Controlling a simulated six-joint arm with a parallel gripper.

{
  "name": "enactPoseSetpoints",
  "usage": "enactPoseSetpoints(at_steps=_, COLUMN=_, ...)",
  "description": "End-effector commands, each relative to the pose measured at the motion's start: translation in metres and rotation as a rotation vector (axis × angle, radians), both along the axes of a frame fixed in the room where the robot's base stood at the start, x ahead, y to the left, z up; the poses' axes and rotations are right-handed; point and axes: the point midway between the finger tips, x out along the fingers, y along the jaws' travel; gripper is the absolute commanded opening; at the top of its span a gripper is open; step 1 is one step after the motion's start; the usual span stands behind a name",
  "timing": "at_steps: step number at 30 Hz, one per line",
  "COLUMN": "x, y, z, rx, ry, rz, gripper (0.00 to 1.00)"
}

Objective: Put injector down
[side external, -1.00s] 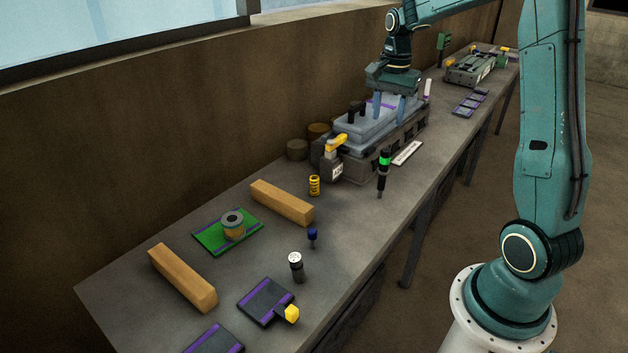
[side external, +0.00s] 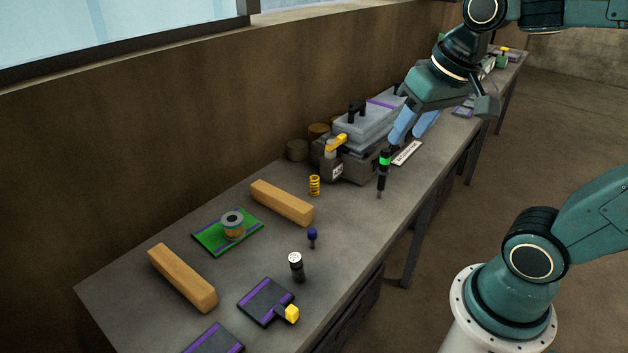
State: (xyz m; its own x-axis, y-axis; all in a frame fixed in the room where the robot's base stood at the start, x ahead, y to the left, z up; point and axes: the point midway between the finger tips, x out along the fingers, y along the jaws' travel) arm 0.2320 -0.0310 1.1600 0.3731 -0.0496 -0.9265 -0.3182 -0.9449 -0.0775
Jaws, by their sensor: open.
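The injector (side external: 383,173) is a slim black part with a bright green band. It is upright near the front edge of the bench, beside the grey engine block. My gripper (side external: 406,137) is tilted, with its two pale blue fingers apart. It is just above and to the right of the injector's top. Its near finger appears close to the injector's top, but I cannot tell whether they touch. Nothing shows between the fingers.
The engine block (side external: 361,166) with a yellow lever (side external: 337,142) stands behind. A white label plate (side external: 407,153) lies to the right. A yellow spring (side external: 314,185), blue-topped pin (side external: 312,237), wooden blocks (side external: 282,203) and green tray (side external: 254,218) lie left. Open bench lies in front of the injector.

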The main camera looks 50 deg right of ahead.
Motion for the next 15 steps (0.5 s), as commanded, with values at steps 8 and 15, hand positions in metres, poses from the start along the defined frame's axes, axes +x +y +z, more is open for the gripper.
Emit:
enactPoseSetpoints(at_steps=8, x=-0.042, y=0.026, z=-0.010, rx=-0.073, ry=-0.079, rz=0.250, gripper=0.43)
enactPoseSetpoints(at_steps=15, x=-0.053, y=0.031, z=-0.016, rx=-0.096, ry=-0.100, rz=0.321, gripper=0.43)
